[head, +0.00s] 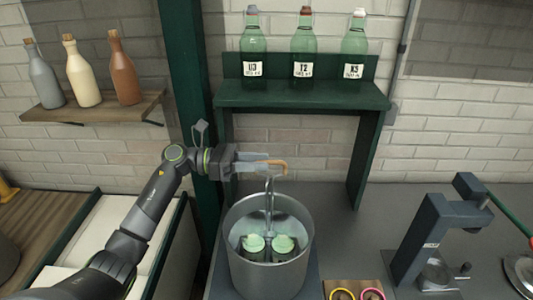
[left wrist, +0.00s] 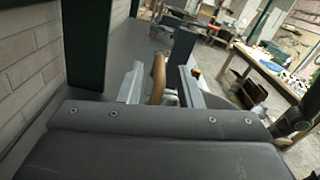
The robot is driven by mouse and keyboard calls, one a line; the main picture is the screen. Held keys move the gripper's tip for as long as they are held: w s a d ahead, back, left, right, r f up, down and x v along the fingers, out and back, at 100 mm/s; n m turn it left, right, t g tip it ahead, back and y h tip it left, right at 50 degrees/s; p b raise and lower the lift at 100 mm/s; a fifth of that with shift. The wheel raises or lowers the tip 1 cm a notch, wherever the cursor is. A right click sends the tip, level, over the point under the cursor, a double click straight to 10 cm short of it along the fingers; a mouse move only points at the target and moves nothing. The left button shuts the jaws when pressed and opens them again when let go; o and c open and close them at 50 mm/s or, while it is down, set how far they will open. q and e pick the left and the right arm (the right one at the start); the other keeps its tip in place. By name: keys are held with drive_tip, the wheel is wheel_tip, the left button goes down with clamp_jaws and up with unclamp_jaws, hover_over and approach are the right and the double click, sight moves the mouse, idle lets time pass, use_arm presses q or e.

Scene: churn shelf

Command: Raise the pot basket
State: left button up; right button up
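A tall grey metal pot (head: 238,268) stands on the grey counter, below the middle of the head view. Inside it, low down, are two jars with pale green tops (head: 254,243); the basket under them is mostly hidden. A thin metal stem (head: 269,200) rises from the pot to a brown curved handle (head: 279,164). My left gripper (head: 270,166) is at the handle, above the pot. In the left wrist view the handle (left wrist: 158,78) stands between the two fingers, with gaps showing on both sides. My right gripper is not in view.
A green shelf (head: 300,96) behind the pot carries three labelled green bottles (head: 303,45). A dark lever press (head: 432,235) stands at the right. Two coloured rings (head: 342,295) lie in front. A wooden wall shelf (head: 95,108) holds three bottles at the left.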

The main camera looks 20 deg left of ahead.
use_arm(q)
drive_tip(key=shift+p+x, duration=0.4)
drive_tip(key=shift+x, duration=0.85)
clamp_jaws()
